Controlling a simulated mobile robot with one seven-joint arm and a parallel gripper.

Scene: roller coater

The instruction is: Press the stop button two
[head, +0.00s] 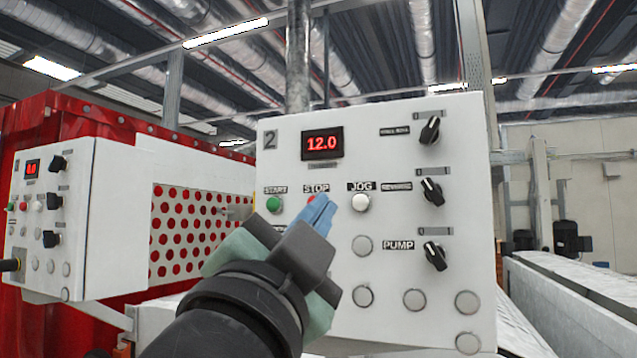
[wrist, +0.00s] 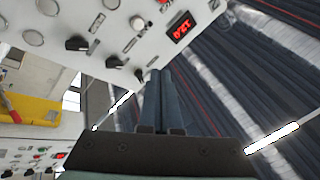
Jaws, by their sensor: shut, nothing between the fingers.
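The white control panel marked 2 (head: 410,290) faces me in the head view. Its red stop button (head: 311,198) sits under the STOP label, between the green start button (head: 274,204) and the white JOG button (head: 361,203). My gripper (head: 320,207) is shut and empty; its blue fingertips point up at the panel and cover the lower part of the stop button. I cannot tell whether they touch it. In the wrist view the shut fingers (wrist: 157,78) reach toward the panel's edge, and the red button (wrist: 163,2) shows at the top border.
The panel's display (head: 322,143) reads 12.0. Three black knobs (head: 433,192) stand out on its right side. A white machine part (head: 575,280) is at the lower right.

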